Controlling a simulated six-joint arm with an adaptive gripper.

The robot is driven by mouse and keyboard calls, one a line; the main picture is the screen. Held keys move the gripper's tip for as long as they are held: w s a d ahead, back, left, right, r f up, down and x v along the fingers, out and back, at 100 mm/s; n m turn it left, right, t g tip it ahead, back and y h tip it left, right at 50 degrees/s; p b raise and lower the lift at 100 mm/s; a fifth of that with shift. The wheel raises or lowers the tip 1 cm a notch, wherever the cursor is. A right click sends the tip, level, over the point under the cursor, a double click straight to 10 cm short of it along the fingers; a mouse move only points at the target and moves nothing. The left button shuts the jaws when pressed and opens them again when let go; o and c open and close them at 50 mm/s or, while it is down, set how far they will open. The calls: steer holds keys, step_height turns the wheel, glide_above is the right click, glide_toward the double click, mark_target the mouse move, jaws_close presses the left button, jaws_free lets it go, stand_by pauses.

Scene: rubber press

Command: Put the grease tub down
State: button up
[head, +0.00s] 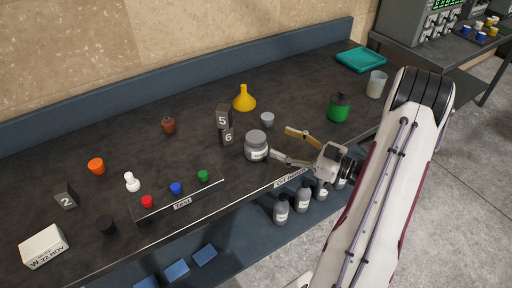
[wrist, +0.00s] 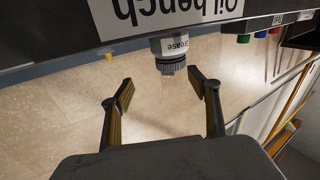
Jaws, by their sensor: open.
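The grease tub (head: 256,146) is a grey round jar with a white label. In the head view it stands upright on the dark bench top, close to the front edge. It also shows in the wrist view (wrist: 174,48), with its label reading "Grease" and its ribbed lid towards the fingers. My gripper (head: 281,142) is open and empty just right of the tub, its two fingers apart. In the wrist view the open fingers (wrist: 161,78) lie either side of the view's middle, with the tub beyond their tips and a gap between.
Blocks marked 5 (head: 222,118) and 6 (head: 227,138) stand left of the tub. A yellow funnel (head: 244,100), a small grey cup (head: 267,119) and a green can (head: 339,108) stand behind. Grey bottles (head: 303,197) stand on the lower shelf. Bench left of block 6 is partly clear.

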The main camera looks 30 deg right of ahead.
mark_target(262, 138)
steer(key=shift+s+n+g+y, duration=0.2)
steer(key=shift+n+g+y, duration=0.3)
steer(key=shift+n+y, duration=0.15)
steer(key=shift+s+a+r+g+y, duration=0.2)
steer(key=shift+s+g+y, duration=0.1)
steer(key=shift+y, duration=0.15)
steer(key=shift+x, duration=1.35)
steer(key=shift+x, duration=2.6)
steer(key=c, duration=1.5)
steer(key=shift+c, duration=0.6)
